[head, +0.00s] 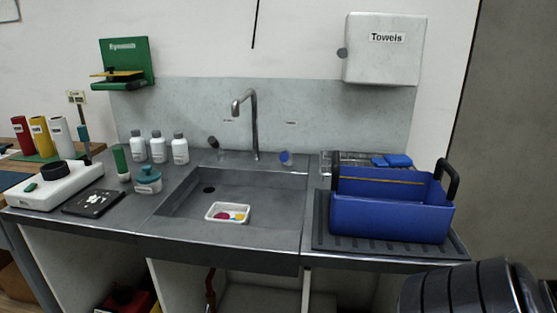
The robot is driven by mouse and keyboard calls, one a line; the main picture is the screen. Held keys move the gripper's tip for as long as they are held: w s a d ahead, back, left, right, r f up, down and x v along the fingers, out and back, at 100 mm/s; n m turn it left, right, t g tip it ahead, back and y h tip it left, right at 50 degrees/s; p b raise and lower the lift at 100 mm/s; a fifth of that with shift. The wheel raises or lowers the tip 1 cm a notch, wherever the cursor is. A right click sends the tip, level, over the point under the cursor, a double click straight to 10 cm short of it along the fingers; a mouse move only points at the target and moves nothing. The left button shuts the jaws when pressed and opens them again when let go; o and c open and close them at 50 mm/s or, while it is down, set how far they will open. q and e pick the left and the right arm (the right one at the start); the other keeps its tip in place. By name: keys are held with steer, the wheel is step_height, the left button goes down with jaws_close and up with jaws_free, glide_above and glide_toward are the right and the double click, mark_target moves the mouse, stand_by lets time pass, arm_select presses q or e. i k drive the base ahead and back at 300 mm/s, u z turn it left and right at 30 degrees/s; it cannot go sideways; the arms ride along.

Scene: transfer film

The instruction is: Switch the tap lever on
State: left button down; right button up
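The tap (256,130) is a grey metal gooseneck at the back edge of the sink (255,188), with its spout bent to the left. A blue round-ended lever or knob (286,157) stands to the right of the tap on the back ledge. A dark lever or knob (213,142) stands to its left. A small label is on the backsplash above each, too small to read. I cannot tell from this view how far either is turned. No water shows at the spout. Neither of my grippers is in view.
A white tray (228,219) with coloured pieces is in the sink. A blue crate (390,218) with dark handles stands on a ribbed mat at right. White bottles (158,147), a teal-lidded jar (148,180) and a white device (53,183) stand at left. A towel box (383,60) hangs above.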

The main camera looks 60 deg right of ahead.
mark_target(284, 157)
steer(key=z, duration=2.2)
